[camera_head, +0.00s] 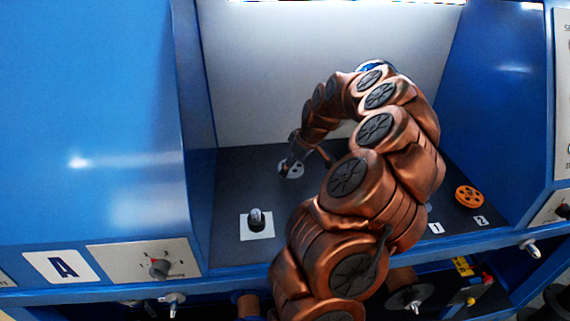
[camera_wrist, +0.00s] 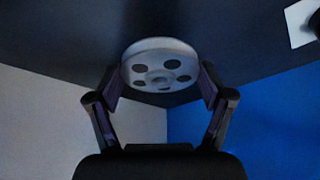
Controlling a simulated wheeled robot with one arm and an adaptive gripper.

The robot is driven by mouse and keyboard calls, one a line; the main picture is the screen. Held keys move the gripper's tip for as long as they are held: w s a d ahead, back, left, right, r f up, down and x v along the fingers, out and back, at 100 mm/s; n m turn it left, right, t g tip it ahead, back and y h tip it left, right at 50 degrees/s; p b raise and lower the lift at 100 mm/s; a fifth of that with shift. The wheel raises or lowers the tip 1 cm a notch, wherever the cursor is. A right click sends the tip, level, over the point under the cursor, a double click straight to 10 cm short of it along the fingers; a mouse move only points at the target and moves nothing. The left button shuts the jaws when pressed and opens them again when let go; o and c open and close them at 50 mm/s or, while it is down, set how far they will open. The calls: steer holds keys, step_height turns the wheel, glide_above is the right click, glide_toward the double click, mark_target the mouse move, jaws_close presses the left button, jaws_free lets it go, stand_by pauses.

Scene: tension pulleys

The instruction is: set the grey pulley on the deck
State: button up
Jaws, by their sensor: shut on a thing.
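The grey pulley (camera_head: 291,169) is a light disc with several round holes, over the left rear part of the dark deck (camera_head: 236,178). In the wrist view the grey pulley (camera_wrist: 160,64) sits between the two fingertips of my gripper (camera_wrist: 161,84), with its holed face visible. My gripper (camera_head: 296,152) is shut on the pulley's rim in the head view, where it is small and partly dark. I cannot tell whether the pulley touches the deck or is a little above it.
An orange pulley (camera_head: 468,196) lies at the right of the deck near labels 1 (camera_head: 436,228) and 2 (camera_head: 481,220). A dark peg (camera_head: 256,219) stands on a white square at front left. Blue walls flank the bay. My arm hides the deck's middle.

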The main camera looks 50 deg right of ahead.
mark_target(297, 165)
steer(key=shift+w+d+f+p, duration=0.15)
steer(key=shift+w+p, duration=0.1)
steer(key=shift+w, duration=0.45)
steer(key=shift+w+d+p, duration=0.15)
steer(key=shift+w+p, duration=0.05)
steer(key=shift+w, duration=0.45)
steer(key=shift+w+d+f+p, duration=0.15)
steer(key=shift+w+p, duration=0.1)
steer(key=shift+w, duration=0.45)
step_height(297, 165, down, 3)
steer(key=shift+r+p, duration=0.2)
steer(key=shift+p, duration=0.55)
steer(key=shift+f, duration=0.4)
steer(key=shift+f, duration=0.2)
steer(key=o, duration=1.2)
steer(key=shift+r, duration=0.1)
steer(key=shift+r, duration=0.2)
steer(key=b+v, duration=0.3)
steer(key=v, duration=0.9)
